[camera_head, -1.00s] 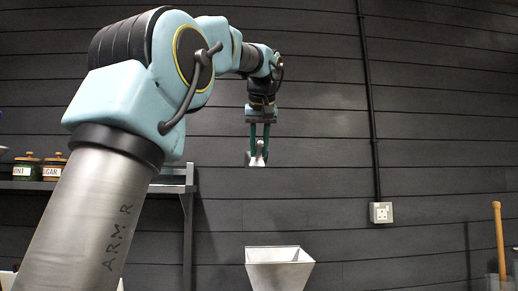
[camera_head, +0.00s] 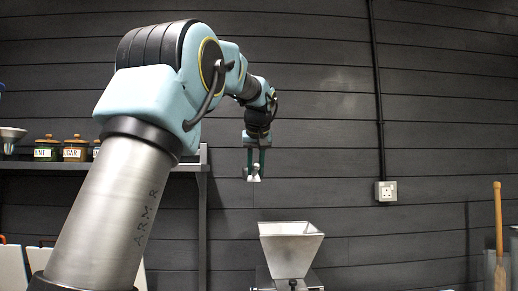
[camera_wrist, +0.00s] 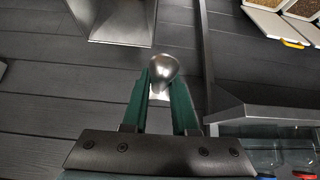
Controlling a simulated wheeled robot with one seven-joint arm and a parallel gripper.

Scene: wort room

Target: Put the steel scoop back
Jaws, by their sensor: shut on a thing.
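The steel scoop (camera_head: 254,178) is a small shiny metal piece between the finger ends of my gripper (camera_head: 256,168). The green fingers are shut on it. In the wrist view the scoop's rounded bowl (camera_wrist: 164,69) sticks out past the fingertips of my gripper (camera_wrist: 166,88). Its handle is mostly hidden between the fingers. My gripper points down in the air, a little above and to the left of the steel hopper (camera_head: 290,248) in the head view. I cannot make out a hook or holder for the scoop.
A dark wall shelf (camera_head: 188,165) stands left of my gripper, with labelled jars (camera_head: 75,149) and a funnel (camera_head: 11,138). In the wrist view the shelf (camera_wrist: 262,105) is right of the fingers. A socket (camera_head: 386,191) and a wooden-handled tool (camera_head: 498,225) are at right.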

